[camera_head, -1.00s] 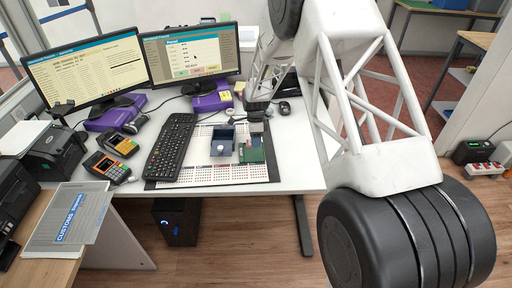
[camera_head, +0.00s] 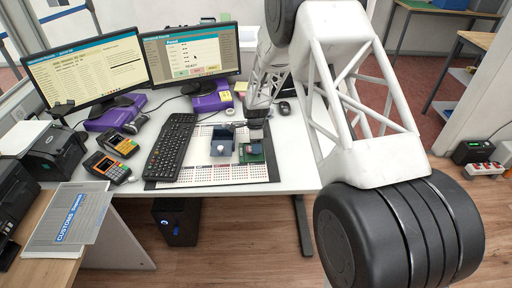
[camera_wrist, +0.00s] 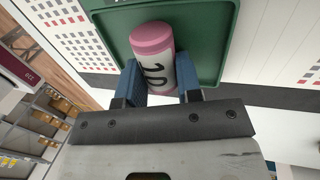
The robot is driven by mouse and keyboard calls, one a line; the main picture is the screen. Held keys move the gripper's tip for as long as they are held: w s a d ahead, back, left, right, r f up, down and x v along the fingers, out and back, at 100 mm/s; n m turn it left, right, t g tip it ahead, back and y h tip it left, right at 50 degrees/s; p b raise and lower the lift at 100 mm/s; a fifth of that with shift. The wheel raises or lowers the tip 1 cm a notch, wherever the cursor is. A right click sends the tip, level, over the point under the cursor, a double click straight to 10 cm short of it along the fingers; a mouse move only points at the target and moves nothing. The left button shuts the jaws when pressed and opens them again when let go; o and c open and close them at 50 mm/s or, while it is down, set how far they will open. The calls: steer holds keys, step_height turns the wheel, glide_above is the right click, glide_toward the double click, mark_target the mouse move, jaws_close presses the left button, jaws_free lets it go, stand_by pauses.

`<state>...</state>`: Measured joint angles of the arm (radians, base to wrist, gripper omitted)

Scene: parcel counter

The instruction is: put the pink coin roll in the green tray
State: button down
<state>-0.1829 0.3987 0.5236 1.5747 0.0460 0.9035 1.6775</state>
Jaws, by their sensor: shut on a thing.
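The pink coin roll (camera_wrist: 152,38) has a white label with a dark "10" and lies between the blue fingers of my gripper (camera_wrist: 159,72) in the wrist view. My gripper is shut on it. The green tray (camera_wrist: 209,35) is behind the roll in the wrist view, and the roll's pink end shows against its floor. In the head view the green tray (camera_head: 250,158) is on the desk mat, with my gripper (camera_head: 257,136) just above its far part. The roll cannot be made out there. Whether it touches the tray is not clear.
A blue tray (camera_head: 222,150) with a white round thing in it stands directly left of the green tray. The black keyboard (camera_head: 171,146) is farther left, and a mouse (camera_head: 285,108) is behind to the right. The printed mat (camera_head: 205,175) is clear in front.

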steer(key=shift+f, duration=0.15)
steer(key=c, duration=1.1)
jaws_free()
steer(key=shift+f, duration=0.1)
steer(key=v, duration=1.2)
steer(key=shift+r, duration=0.25)
